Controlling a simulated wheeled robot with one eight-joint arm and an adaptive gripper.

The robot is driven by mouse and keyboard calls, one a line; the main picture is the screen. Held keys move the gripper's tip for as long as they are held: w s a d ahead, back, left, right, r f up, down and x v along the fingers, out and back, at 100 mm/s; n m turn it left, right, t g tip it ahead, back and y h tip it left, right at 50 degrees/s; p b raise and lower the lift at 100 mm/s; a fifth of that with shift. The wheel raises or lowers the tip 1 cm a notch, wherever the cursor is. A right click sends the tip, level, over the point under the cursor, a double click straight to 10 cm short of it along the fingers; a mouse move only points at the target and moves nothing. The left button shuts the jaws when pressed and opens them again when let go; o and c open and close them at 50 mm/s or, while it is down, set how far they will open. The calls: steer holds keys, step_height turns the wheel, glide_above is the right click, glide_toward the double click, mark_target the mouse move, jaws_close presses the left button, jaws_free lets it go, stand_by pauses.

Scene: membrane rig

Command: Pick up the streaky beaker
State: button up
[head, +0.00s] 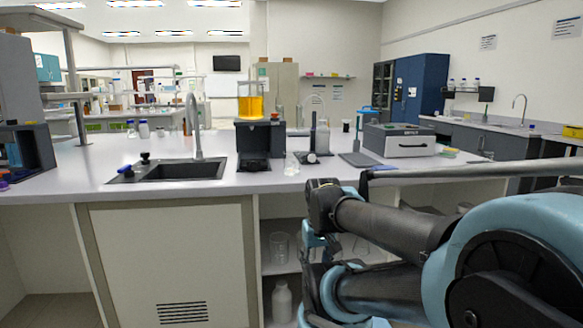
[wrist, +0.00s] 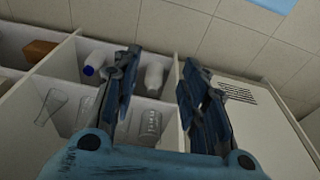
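A clear glass beaker (head: 280,247) stands on the upper shelf of the open bay under the bench in the head view. In the head view my gripper (head: 314,240) is in front of the shelves, right of the beaker, mostly hidden by my arm.
A white bottle (head: 282,302) stands on the lower shelf; one also shows in the wrist view (wrist: 154,76). Other glassware (wrist: 50,106) and a blue-capped bottle (wrist: 94,60) share the shelves. A closed cabinet panel (head: 170,260) bounds the bay at left.

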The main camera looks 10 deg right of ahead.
steer(key=shift+o, duration=0.8)
steer(key=o, duration=0.8)
step_height(320, 180, up, 2)
steer(key=shift+s+r+m, duration=0.1)
steer(key=shift+m, duration=0.2)
step_height(320, 180, up, 33)
steer(key=m+y, duration=0.3)
steer(key=m, duration=2.2)
glide_above(289, 162)
steer(key=d, duration=0.6)
steer(key=shift+t, duration=0.3)
steer(key=x, duration=1.1)
steer(key=a+x, duration=0.1)
steer(key=x, duration=0.5)
